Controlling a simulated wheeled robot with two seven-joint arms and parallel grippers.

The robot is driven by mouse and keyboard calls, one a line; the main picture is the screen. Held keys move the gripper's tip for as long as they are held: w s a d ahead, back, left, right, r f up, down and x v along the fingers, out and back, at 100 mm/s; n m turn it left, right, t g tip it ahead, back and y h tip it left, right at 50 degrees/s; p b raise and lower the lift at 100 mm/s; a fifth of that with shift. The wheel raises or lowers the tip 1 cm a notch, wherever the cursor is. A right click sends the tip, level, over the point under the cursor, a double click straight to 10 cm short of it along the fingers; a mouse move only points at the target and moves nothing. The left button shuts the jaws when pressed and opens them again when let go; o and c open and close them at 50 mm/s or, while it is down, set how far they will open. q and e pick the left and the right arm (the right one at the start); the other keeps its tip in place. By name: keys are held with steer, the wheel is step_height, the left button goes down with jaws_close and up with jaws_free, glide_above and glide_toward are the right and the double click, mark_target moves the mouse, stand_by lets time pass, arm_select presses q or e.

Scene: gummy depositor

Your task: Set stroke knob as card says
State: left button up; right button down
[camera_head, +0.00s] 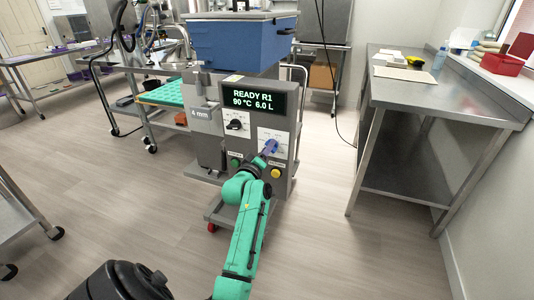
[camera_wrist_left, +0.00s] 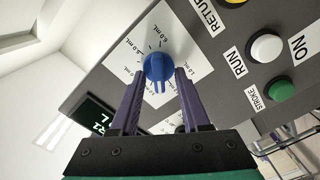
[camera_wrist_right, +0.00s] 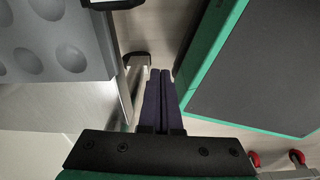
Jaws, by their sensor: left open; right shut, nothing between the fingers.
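The blue stroke knob (camera_wrist_left: 158,68) sits on a white dial plate with mL marks on the grey machine panel. My left gripper (camera_wrist_left: 161,76) is open, with one finger on each side of the knob; I cannot tell whether they touch it. In the head view my left gripper (camera_head: 269,148) is at the dial and hides most of the knob. The display (camera_head: 254,99) reads READY R1, 90 °C, 6.0 L. A "4 mm" label (camera_head: 199,114) is on the machine. I cannot make out a setting card. My right gripper (camera_wrist_right: 160,74) is shut and empty.
A black temperature knob (camera_head: 235,125), a green button (camera_head: 236,162) and a yellow button (camera_head: 276,173) are near the dial. A steel table (camera_head: 440,100) stands at the right. A grey surface with round hollows (camera_wrist_right: 50,40) and a green-edged dark panel (camera_wrist_right: 260,75) flank my right gripper.

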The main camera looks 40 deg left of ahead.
arm_select(q)
jaws_close()
steer(key=shift+m, duration=0.4)
steer(key=m+p, duration=0.1)
steer(key=m, duration=0.5)
steer(key=m+p, duration=0.1)
steer(key=m, duration=0.6)
steer(key=d+m+p, duration=0.1)
steer(key=m, duration=0.6)
steer(key=shift+w, duration=0.1)
steer(key=shift+m, duration=0.4)
jaws_free()
